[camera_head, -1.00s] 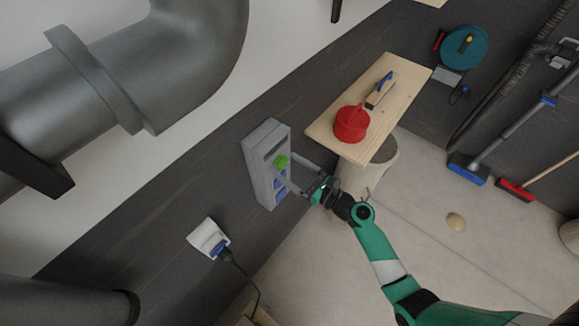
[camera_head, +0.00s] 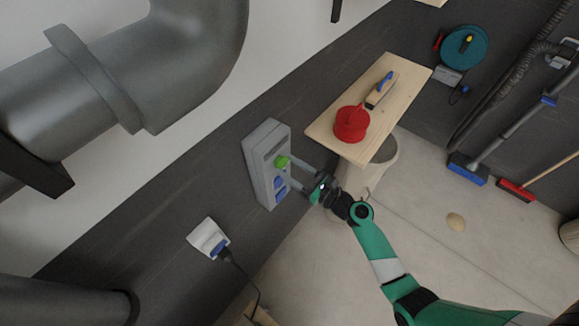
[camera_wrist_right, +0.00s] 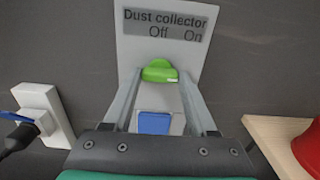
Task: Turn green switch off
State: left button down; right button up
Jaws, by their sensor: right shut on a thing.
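The green switch (camera_head: 282,162) is a rounded knob on a grey wall box (camera_head: 257,165). In the right wrist view the green switch (camera_wrist_right: 160,71) sits below a label reading "Dust collector", "Off" at left and "On" at right. It lies below and between the two words, nearer "Off". My right gripper (camera_head: 288,171) reaches the box from the right. In the wrist view its two fingers (camera_wrist_right: 161,76) flank the green switch, and it is shut on it. A blue switch (camera_wrist_right: 154,123) shows below, between the fingers. My left gripper is not in view.
A wooden shelf (camera_head: 403,85) with a red container (camera_head: 350,124) and a blue-handled tool (camera_head: 380,90) is right of the box. A white socket (camera_head: 203,236) with a plug and cable is below left. Large grey pipes fill the upper left.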

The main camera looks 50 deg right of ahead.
jog(key=shift+n, duration=0.3)
jog(key=n+b, duration=0.1)
jog(key=n, duration=0.2)
jog(key=shift+f+n+b, duration=0.1)
jog(key=shift+n+b, duration=0.3)
jog(key=n+b, duration=0.2)
jog(key=n, duration=0.2)
jog(key=shift+n, duration=0.3)
jog(key=shift+n+b, duration=2.2)
jog(key=shift+n, duration=2.2)
jog(key=o, duration=1.4)
jog(key=shift+c, duration=0.2)
jog(key=shift+s, duration=0.1)
